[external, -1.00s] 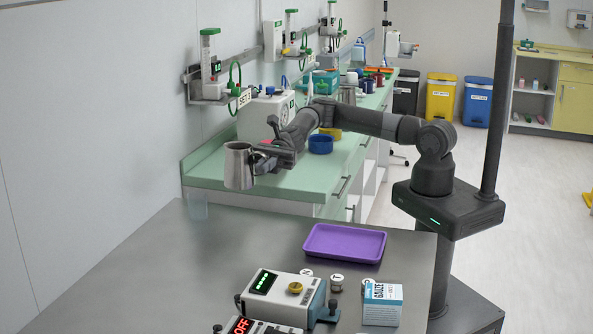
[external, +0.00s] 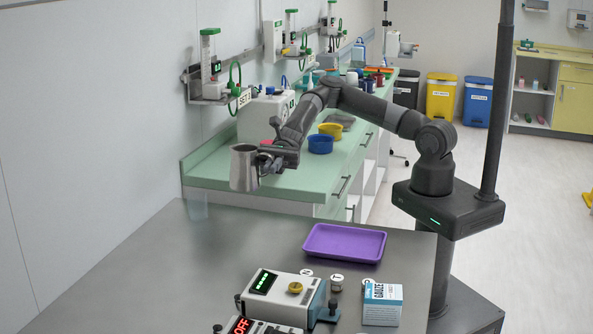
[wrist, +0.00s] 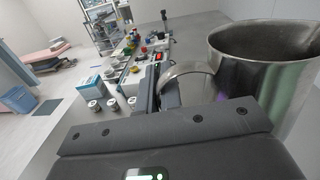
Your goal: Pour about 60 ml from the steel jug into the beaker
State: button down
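The steel jug (external: 243,168) hangs in the air, about upright, above the far end of the steel table. My gripper (external: 268,158) is shut on the jug's handle. In the wrist view the jug (wrist: 268,65) fills the right side, and my gripper's fingers (wrist: 162,92) close on its handle. Its rim shows, but the liquid inside cannot be made out. A clear, faintly blue beaker (external: 197,206) stands at the table's far left corner, below and left of the jug. They are apart. I cannot make out the beaker in the wrist view.
The steel table (external: 190,270) is bare along its left and middle. A purple tray (external: 345,243), a device with a green display (external: 283,297), small lidded pots (external: 337,283) and a gauze box (external: 382,304) stand nearer right. A green counter (external: 225,180) lies behind the jug.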

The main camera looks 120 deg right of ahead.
jog(key=shift+r, duration=0.2)
jog(key=shift+s+d+r, duration=0.1)
jog(key=shift+d+r, duration=0.2)
jog(key=shift+r, duration=0.35)
jog(key=shift+w+d+r, duration=0.1)
jog(key=shift+d+r, duration=0.2)
jog(key=shift+r, duration=0.35)
jog(key=shift+s+d+r, duration=0.1)
jog(key=shift+d+r, duration=0.2)
jog(key=shift+r, duration=0.35)
jog(key=d+r+m+t+h, duration=0.1)
jog(key=d+r, duration=0.4)
jog(key=r, duration=0.4)
notch_tip(320, 180, down, 24)
jog(key=shift+r, duration=0.15)
jog(key=shift+w+d+m, duration=0.15)
jog(key=shift+w+m, duration=0.1)
jog(key=shift+m, duration=0.25)
jog(key=w+d+r+m, duration=0.6)
jog(key=r+m, duration=0.1)
jog(key=m, duration=0.4)
jog(key=shift+w+d+r+p, duration=0.15)
jog(key=shift+w+p, duration=0.2)
jog(key=shift+p, duration=0.1)
